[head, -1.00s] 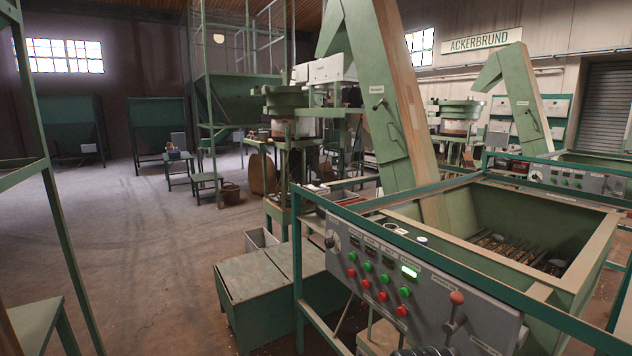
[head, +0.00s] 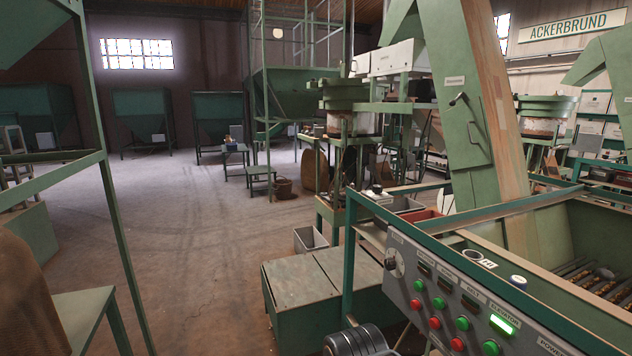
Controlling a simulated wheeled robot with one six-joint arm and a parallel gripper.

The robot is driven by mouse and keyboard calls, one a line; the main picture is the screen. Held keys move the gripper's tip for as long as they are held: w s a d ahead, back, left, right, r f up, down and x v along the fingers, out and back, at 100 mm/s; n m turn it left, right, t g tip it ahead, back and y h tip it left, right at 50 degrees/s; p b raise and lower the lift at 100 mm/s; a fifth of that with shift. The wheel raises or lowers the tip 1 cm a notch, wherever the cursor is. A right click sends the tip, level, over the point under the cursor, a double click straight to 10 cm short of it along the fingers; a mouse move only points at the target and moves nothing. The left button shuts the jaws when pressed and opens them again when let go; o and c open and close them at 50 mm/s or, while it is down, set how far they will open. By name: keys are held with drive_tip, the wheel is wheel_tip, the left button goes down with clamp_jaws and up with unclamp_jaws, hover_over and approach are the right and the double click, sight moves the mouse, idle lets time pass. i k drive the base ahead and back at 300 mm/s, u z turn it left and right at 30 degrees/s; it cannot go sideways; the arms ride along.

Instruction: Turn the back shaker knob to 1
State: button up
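A grey control panel (head: 450,312) stands at the lower right on the near machine's green frame. A round dial knob (head: 396,266) with a pale face is at its far left end. Its scale and setting are too small to read, and I cannot tell whether it is the back shaker knob. Part of a second machine's panel (head: 600,174) shows at the right edge; no knob on it is clear. My gripper's fingers are out of view.
Green and red buttons and a lit green display (head: 503,323) are on the near panel. A low green box (head: 305,285) and a grey bin (head: 310,239) stand left of it. A green table frame (head: 85,310) is at the near left. Open floor (head: 190,240) lies between.

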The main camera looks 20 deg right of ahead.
sight(377, 188)
drive_tip(key=u, duration=0.2)
drive_tip(key=i, duration=1.2)
drive_tip(key=z, duration=0.2)
